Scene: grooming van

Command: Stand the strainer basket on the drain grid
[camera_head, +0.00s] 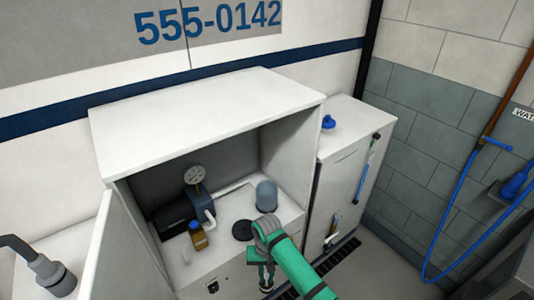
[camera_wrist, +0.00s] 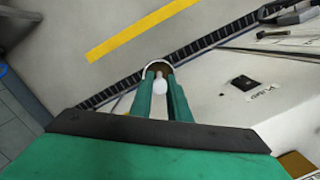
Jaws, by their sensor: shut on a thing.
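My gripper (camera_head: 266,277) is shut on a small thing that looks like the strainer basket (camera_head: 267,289). In the head view it hangs below the jaws, in front of the cabinet's front edge, largely hidden by my arm. In the wrist view my gripper (camera_wrist: 160,84) has its green fingers either side of a whitish rounded part, with the basket's pale rim and brown inside (camera_wrist: 157,67) just beyond. The drain grid (camera_head: 337,264) is a dark slotted strip along the floor, right of my gripper. The drain grid (camera_wrist: 205,43) crosses the wrist view diagonally behind the basket.
The open cabinet (camera_head: 210,95) holds a pump with a gauge (camera_head: 195,175), a brown bottle (camera_head: 198,238), a grey-blue cylinder (camera_head: 267,195) and a black disc (camera_head: 243,230). A white cabinet (camera_head: 345,160) stands beside it. A yellow floor stripe (camera_wrist: 140,30) lies beyond the grid.

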